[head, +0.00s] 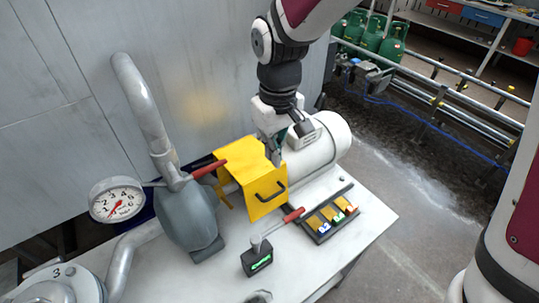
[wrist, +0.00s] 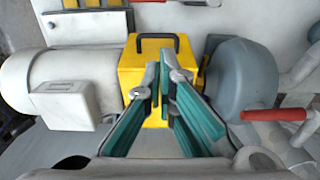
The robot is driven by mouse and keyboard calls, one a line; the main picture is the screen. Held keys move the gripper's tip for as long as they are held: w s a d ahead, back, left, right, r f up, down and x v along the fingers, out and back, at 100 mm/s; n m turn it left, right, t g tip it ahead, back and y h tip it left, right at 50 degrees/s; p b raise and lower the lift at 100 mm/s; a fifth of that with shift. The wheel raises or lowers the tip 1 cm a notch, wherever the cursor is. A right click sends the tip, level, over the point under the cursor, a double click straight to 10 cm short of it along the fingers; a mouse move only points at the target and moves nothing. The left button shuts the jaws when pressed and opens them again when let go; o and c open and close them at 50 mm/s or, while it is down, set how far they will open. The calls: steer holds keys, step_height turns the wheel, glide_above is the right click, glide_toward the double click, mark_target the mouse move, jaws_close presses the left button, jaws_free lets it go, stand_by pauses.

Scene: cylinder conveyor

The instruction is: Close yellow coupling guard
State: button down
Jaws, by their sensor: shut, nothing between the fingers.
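The yellow coupling guard (head: 262,188) sits between the grey pump and the white motor, its dark handle on the face toward the table's front. In the wrist view the guard (wrist: 132,62) lies beyond and beneath the fingers, with the handle at its far edge. I cannot tell whether the guard is fully seated. My gripper (head: 276,158) points down at the guard's rear edge on the motor side. Its fingertips (wrist: 164,78) are together with nothing between them, well short of the handle. Contact with the guard cannot be told.
The white motor (head: 322,147) stands right of the guard and the grey pump (head: 187,215) left. A red-handled lever (head: 222,167) reaches toward the guard's left side. A dark switch panel (head: 327,222) and a small green-display box (head: 257,257) sit in front.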

mark_target(274, 196)
step_height(274, 196, down, 12)
steer(key=shift+a+f+p, duration=0.1)
steer(key=shift+f+p, duration=0.1)
steer(key=shift+p, duration=0.65)
steer(key=shift+f, duration=0.1)
steer(key=shift+f, duration=0.1)
step_height(274, 196, down, 4)
steer(key=shift+w+b, duration=0.1)
steer(key=shift+b, duration=0.45)
